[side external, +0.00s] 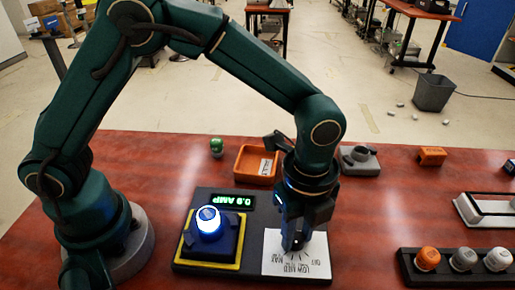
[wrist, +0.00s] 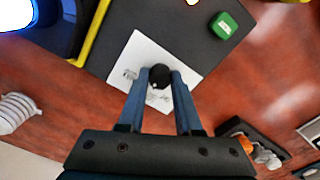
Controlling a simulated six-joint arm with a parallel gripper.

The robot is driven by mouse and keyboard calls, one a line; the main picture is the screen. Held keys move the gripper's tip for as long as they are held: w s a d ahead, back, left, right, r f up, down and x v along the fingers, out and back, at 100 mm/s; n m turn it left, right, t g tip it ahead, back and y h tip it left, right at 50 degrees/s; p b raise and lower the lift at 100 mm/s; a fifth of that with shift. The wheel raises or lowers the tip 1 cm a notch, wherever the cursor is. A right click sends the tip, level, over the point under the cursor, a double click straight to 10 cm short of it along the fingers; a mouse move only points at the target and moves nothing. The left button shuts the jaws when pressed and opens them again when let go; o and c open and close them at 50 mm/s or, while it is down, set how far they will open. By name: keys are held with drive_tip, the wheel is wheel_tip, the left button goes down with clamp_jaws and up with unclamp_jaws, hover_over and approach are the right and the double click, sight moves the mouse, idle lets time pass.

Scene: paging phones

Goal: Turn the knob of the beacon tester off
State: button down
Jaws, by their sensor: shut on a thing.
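The beacon tester has a dark base (side external: 205,262) with a green-lit display (side external: 229,200) reading about 0.9 AMP. A beacon (side external: 208,220) glows bright blue-white on the yellow-edged stand (side external: 213,266) at its left, and part of it shows at the top left of the wrist view (wrist: 14,14). A white panel (side external: 272,266) with LOW, MED, MAX and OFF printed upside down is at the right. My gripper (side external: 295,245) is over this panel. In the wrist view its blue fingers (wrist: 160,88) are shut on the black knob (wrist: 159,73). The knob's pointing direction is unclear.
A green block (wrist: 223,25) sits on the dark base in the wrist view. Behind the tester are an orange tray (side external: 243,163), a grey device (side external: 361,160) and a small green item (side external: 216,147). A dark rack (side external: 460,278) with several round-topped pieces is at front right.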

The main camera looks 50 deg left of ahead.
sight(298, 237)
drive_tip(key=shift+n, duration=0.4)
drive_tip(key=n, duration=1.1)
idle(0.5)
drive_tip(key=c, duration=0.6)
unclamp_jaws()
drive_tip(key=shift+r, duration=0.1)
drive_tip(key=shift+r, duration=2.5)
